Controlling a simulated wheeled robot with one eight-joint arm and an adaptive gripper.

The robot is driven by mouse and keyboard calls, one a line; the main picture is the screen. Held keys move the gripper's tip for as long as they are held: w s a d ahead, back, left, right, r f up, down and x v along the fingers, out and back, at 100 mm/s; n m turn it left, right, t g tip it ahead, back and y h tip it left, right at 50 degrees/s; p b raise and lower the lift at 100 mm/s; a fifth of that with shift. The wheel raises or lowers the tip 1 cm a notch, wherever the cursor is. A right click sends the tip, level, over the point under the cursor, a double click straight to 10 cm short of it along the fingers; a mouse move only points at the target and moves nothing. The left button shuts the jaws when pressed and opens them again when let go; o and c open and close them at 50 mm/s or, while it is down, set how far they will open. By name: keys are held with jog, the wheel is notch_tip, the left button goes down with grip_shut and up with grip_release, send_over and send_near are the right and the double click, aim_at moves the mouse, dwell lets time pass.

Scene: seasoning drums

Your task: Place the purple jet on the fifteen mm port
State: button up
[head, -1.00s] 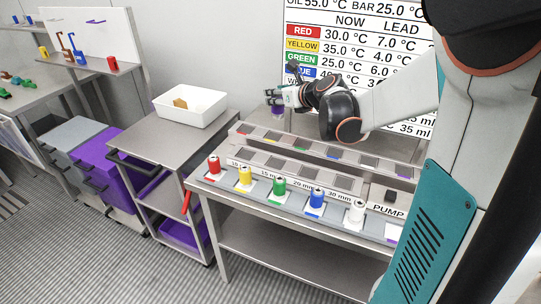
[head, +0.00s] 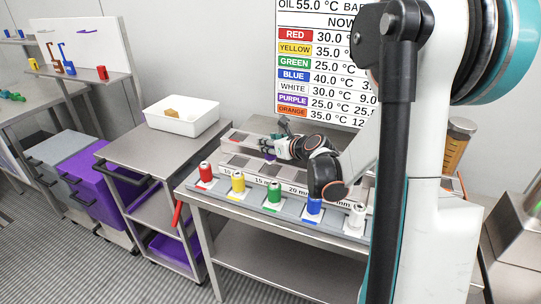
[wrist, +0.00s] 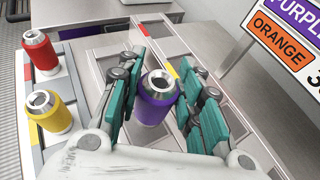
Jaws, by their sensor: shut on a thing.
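My gripper (head: 268,147) is over the left part of the stepped metal rack on the bench. In the wrist view, its teal fingers (wrist: 155,92) are shut on the purple jet (wrist: 154,108), a purple cylinder with a silver ring top. The jet looks upright; I cannot tell whether its base touches the rack. In the head view it is mostly hidden by the gripper. The "15 mm" label (head: 262,182) is on the rack's front strip, in front of and below the gripper. The port itself cannot be clearly made out.
Red (head: 206,173), yellow (head: 238,182), green (head: 274,193), blue (head: 314,205) and white (head: 356,215) jets stand along the bench's front edge, close to the rack. A white bin (head: 182,117) sits on the cart at left. A wall sign (head: 318,60) is behind.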

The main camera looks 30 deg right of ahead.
jog(key=shift+f+b, duration=0.65)
jog(key=shift+f, duration=1.15)
jog(key=shift+f, duration=0.1)
jog(key=o, duration=1.2)
jog(key=shift+o, duration=0.2)
jog(key=p+v, duration=0.3)
jog(key=v, duration=0.9)
jog(key=shift+p, duration=0.3)
